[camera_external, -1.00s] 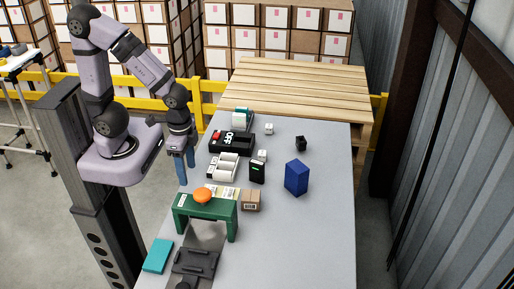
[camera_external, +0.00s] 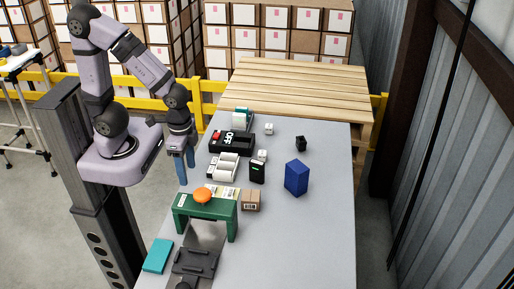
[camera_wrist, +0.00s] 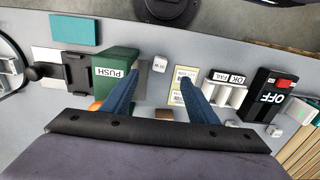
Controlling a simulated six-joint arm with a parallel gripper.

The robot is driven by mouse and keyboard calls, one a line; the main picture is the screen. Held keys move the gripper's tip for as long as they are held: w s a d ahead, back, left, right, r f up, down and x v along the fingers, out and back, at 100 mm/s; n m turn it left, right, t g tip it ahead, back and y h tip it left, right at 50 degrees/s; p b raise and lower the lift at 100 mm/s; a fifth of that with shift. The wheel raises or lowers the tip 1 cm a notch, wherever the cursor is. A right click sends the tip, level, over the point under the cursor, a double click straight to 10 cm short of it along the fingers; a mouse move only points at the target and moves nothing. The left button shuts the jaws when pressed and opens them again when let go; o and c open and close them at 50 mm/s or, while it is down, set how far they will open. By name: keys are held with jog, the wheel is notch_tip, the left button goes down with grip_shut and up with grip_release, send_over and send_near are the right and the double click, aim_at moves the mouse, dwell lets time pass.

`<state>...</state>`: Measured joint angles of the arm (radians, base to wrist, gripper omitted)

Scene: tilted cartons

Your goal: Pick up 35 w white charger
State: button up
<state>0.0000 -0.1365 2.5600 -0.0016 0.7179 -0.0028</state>
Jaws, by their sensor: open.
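A small white cube-shaped charger (camera_wrist: 159,64) with tiny dark print shows in the wrist view, between the green PUSH stand and a label card. Its print is too small to read surely. My gripper (camera_wrist: 159,80) is open and empty, with its blue fingers spread to either side of the cube in that view. In the external view my gripper (camera_external: 185,168) hangs at the table's left edge; I cannot make out this cube there. Two other white cubes stand farther off: one by the black box (camera_external: 262,155) and one farther back (camera_external: 269,129).
The green stand (camera_external: 208,211) carries an orange button (camera_external: 202,195). Nearby are a white rack (camera_external: 223,167), a black OFF switch box (camera_external: 232,142), a small brown carton (camera_external: 251,200) and a blue box (camera_external: 297,178). The table's right side is mostly clear.

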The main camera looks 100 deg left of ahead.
jog(key=shift+c, duration=0.3)
jog(key=b, duration=0.3)
send_over(262, 152)
jog(key=shift+n, duration=0.3)
jog(key=f, duration=0.6)
jog(key=shift+s+d+f, duration=0.2)
jog(key=shift+s+d, duration=0.05)
jog(key=shift+d, duration=0.1)
jog(key=shift+a+f, duration=0.1)
jog(key=shift+a, duration=0.15)
jog(key=shift+w+f+p, duration=0.15)
jog(key=shift+f+p, duration=0.6)
jog(key=shift+f, duration=1.05)
jog(key=shift+w+f+p, duration=0.15)
jog(key=shift+f+p, duration=0.6)
jog(key=shift+f, duration=1.05)
jog(key=c, duration=1.1)
